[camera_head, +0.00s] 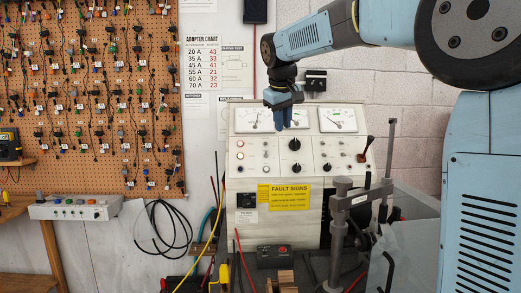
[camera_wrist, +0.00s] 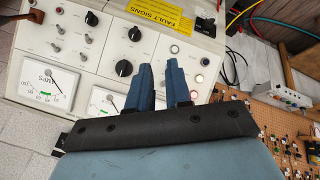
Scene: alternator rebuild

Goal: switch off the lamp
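The grey test bench panel (camera_head: 318,190) carries several small round indicators and switches. A reddish round indicator (camera_head: 240,143) sits at the upper left of the panel, with paler ones below it. Round indicators (camera_wrist: 205,62) also show right of my fingers in the wrist view. I cannot tell which of these, if any, is the lamp. Black knobs (camera_head: 295,144) sit in the panel's middle, and small toggles (camera_wrist: 87,39) show in the wrist view. My gripper (camera_wrist: 160,66) is empty, its two blue fingers apart by a narrow gap. In the head view my gripper (camera_head: 280,122) hangs before the dials.
Dial gauges (camera_head: 254,120) line the bench's top. A clamp stand (camera_head: 340,220) and a lever (camera_head: 367,148) stand at its right. A yellow fault signs label (camera_head: 284,196) is below the knobs. A pegboard with connectors (camera_head: 95,60) and a white switch box (camera_head: 75,208) are at left.

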